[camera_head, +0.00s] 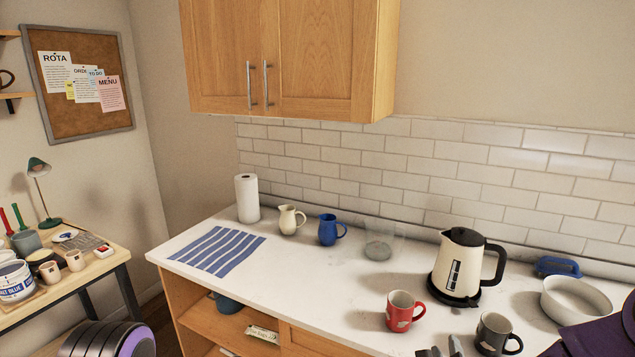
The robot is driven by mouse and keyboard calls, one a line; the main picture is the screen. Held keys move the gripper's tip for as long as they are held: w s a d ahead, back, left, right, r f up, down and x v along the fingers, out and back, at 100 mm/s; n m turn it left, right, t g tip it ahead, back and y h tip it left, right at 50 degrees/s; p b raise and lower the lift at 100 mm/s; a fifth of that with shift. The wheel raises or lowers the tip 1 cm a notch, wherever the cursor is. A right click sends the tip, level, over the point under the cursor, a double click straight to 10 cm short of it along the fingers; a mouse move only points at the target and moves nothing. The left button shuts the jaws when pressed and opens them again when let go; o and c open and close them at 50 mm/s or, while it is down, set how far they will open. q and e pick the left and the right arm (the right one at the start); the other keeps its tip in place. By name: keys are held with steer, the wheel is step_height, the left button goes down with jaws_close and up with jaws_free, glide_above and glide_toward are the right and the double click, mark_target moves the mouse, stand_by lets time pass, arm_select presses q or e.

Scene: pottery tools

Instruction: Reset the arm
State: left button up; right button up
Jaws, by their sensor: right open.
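My right gripper (442,350) shows at the bottom edge, right of centre, over the front part of the white counter (330,290). Only the tips of its dark fingers are in view; they are apart with nothing seen between them. It is below the red mug (403,311) and left of the dark grey mug (495,334), and I cannot tell whether it touches either. A dark part of my right arm is at the lower right corner. A rounded dark and purple part of my left arm is at the bottom left; the left gripper is not in view.
A kettle (464,266), a white bowl (573,301) and a glass (379,246) stand on the counter. Further left are a blue jug (331,230), cream jug (290,220), paper roll (247,199) and striped cloth (217,250). The counter's left front is clear.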

steer(key=s+a+f+n+g+y+b, duration=0.1)
steer(key=s+f+n+g+y+b, duration=0.15)
steer(key=s+f+n, duration=0.6)
steer(key=s+a+f+n+g+y+b, duration=0.1)
steer(key=s+f+n+g+b, duration=0.4)
steer(key=f, duration=0.6)
steer(key=s+d+f+n+g+b, duration=0.2)
steer(key=s+f+n+b, duration=0.1)
steer(key=s+f, duration=0.5)
steer(key=s+d+f+n+g+h+b, duration=0.1)
steer(key=s+d+f+n+g+b, duration=0.1)
steer(key=s+f+n, duration=0.4)
steer(key=s+f+b, duration=0.1)
steer(key=s+f, duration=0.1)
steer(key=s, duration=0.2)
steer(key=shift+s+d+f, duration=0.15)
steer(key=shift+d+f, duration=0.15)
steer(key=shift+h, duration=0.25)
